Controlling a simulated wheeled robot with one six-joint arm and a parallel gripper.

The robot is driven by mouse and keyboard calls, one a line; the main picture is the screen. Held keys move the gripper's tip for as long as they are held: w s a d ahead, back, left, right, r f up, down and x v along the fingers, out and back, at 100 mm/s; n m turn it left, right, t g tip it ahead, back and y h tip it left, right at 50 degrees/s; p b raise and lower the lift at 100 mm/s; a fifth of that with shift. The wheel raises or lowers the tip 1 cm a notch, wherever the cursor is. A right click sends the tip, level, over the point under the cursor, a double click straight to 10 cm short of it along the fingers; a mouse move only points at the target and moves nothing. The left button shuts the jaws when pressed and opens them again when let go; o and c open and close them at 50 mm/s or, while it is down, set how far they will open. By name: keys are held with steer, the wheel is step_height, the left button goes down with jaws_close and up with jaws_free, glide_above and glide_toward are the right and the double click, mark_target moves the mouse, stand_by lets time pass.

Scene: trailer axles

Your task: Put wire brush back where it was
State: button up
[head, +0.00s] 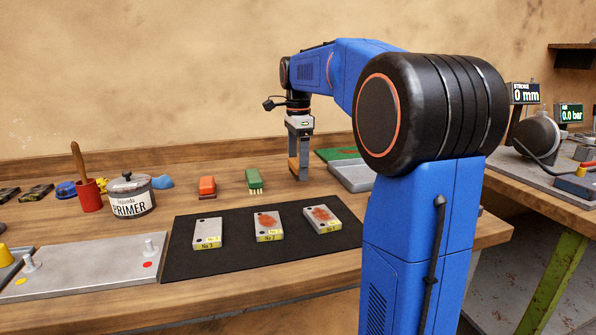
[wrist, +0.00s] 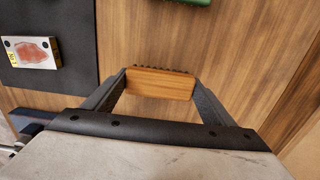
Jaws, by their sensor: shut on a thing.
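The wire brush (wrist: 160,84) has a plain wooden block and a row of dark bristles along its far edge in the wrist view. My gripper (wrist: 160,80) is shut on it, with one finger at each end of the block. In the head view my gripper (head: 300,172) points down near the back of the bench, right of the green brush, and the wire brush (head: 293,170) shows partly between the fingers. I cannot tell whether the brush touches the bench top.
A red brush (head: 207,186) and a green brush (head: 254,179) stand left of my gripper. A black mat (head: 185,262) with three numbered plates lies in front. A grey tray (head: 352,178) is close on the right. A primer pot (head: 131,197) and red cup (head: 89,195) stand left.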

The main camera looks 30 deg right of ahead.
mark_target(297, 162)
steer(key=shift+f, duration=1.1)
steer(key=shift+f, duration=0.1)
steer(key=o, duration=1)
step_height(297, 162, up, 12)
steer(key=shift+f, duration=0.2)
steer(key=shift+r, duration=0.35)
